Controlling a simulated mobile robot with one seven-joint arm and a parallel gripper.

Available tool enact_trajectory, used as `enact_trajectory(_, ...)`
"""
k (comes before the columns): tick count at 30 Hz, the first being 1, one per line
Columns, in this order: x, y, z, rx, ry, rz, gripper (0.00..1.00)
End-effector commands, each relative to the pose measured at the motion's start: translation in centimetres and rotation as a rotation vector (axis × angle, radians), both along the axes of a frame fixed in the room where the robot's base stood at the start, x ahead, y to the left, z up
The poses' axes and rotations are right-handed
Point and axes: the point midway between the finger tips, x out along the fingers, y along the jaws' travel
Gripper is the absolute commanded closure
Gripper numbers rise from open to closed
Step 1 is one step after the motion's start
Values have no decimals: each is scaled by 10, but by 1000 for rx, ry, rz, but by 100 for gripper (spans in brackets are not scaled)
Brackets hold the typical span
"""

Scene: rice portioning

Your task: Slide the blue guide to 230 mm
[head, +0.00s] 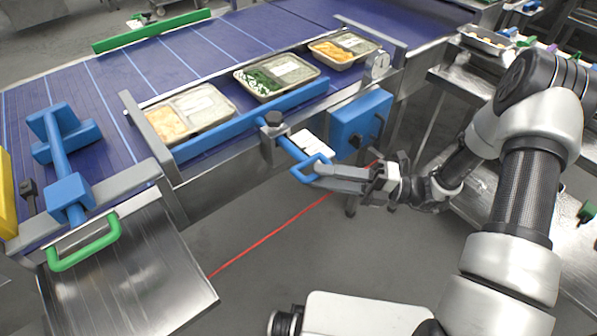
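The blue guide (251,120) is a long rail along the near side of the purple conveyor, beside the food trays. A blue rod joins it through a grey clamp with a black knob (273,119) and ends in a blue loop handle (311,168). My gripper (318,176) is at this handle, with its fingers around or against the loop. Whether the fingers are fully closed on the handle is too small to tell. A white plate (312,142) sits beside the rod; no scale marks are readable on it.
Food trays (190,115), (276,76) and (343,48) stand in a row behind the guide. A blue box (361,122) is right of the handle. A green handle (84,243) and metal chute (128,268) are at left. A metal table (487,190) is at right.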

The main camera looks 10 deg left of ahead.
Motion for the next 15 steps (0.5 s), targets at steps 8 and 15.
enact_trajectory(8,-5,48,6,0,-1,2,68)
enact_trajectory(15,-5,61,8,-2,-2,-1,68)
